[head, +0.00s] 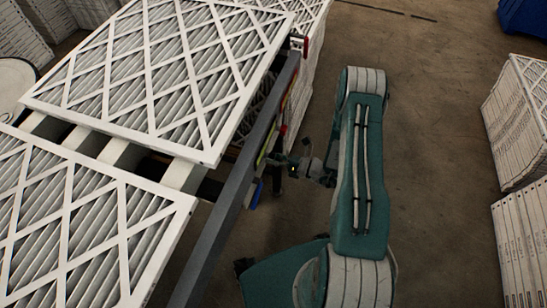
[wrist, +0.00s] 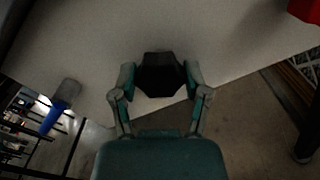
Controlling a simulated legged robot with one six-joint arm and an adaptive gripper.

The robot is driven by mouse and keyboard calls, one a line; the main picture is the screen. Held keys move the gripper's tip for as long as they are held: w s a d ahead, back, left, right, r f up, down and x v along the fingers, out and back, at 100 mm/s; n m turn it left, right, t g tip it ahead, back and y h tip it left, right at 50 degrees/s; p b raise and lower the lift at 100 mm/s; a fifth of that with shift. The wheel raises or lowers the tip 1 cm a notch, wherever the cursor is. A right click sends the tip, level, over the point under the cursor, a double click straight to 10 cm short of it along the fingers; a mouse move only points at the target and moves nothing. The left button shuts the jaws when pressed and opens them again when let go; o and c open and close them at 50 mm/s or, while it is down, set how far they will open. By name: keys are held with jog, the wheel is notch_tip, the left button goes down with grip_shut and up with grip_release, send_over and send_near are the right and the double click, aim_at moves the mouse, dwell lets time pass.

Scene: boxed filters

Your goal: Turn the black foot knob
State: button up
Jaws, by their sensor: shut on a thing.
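The black foot knob (wrist: 160,74) is a dark, faceted knob in the middle of the wrist view, in front of a pale surface. My gripper (wrist: 160,80) has one finger on each side of it and is shut on it. In the head view my gripper (head: 278,160) is small and dark, at the side of the grey rail, left of my teal arm. The knob cannot be made out in the head view.
A long grey rail (head: 236,190) runs beside stacked white pleated filters (head: 150,75). A blue part (wrist: 62,98) sits left of the knob, and a red part (wrist: 305,10) is at upper right. More filter boxes (head: 518,130) stand at right. Floor (head: 435,120) between is clear.

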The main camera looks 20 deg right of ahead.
jog(key=shift+w+d+m, duration=0.1)
jog(key=shift+w+m, duration=0.05)
jog(key=shift+m, duration=0.55)
jog(key=o, duration=1.2)
jog(key=shift+c, duration=0.2)
jog(key=v, duration=1.2)
